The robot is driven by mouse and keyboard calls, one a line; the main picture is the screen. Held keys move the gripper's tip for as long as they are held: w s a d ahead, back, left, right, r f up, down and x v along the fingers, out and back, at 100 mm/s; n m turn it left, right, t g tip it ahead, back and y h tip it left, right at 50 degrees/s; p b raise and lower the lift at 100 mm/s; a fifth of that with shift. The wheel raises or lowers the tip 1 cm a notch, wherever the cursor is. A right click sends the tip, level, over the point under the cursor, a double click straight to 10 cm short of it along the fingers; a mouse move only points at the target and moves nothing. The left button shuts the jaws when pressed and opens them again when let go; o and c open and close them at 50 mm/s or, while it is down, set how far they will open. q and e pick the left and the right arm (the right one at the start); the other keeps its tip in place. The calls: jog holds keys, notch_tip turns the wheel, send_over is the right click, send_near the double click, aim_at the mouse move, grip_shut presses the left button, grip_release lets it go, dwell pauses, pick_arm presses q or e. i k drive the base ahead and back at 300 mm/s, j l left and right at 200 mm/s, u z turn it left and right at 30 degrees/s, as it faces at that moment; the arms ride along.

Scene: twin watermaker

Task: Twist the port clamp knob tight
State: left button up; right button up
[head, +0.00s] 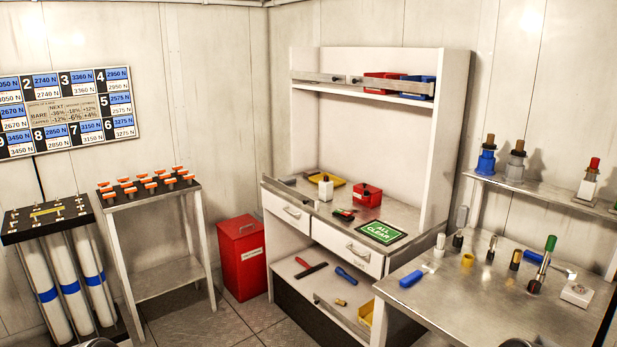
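I cannot pick out the port clamp knob for certain. At the far left, white upright cylinders (66,272) with blue bands stand under a dark top plate (22,236) that carries several small pale fittings. Whether one of these is the clamp knob is too small to tell. Neither of my grippers is in the head view. Only small dark rounded shapes, possibly parts of my arms, show at the bottom edge.
A stand (150,188) with several orange-handled pieces is beside the cylinders. A red bin (242,262), a white workbench (350,262) and a steel table (440,300) with bottles and tools line the walls.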

aim_at(534, 287)
jog(key=z, duration=1.3)
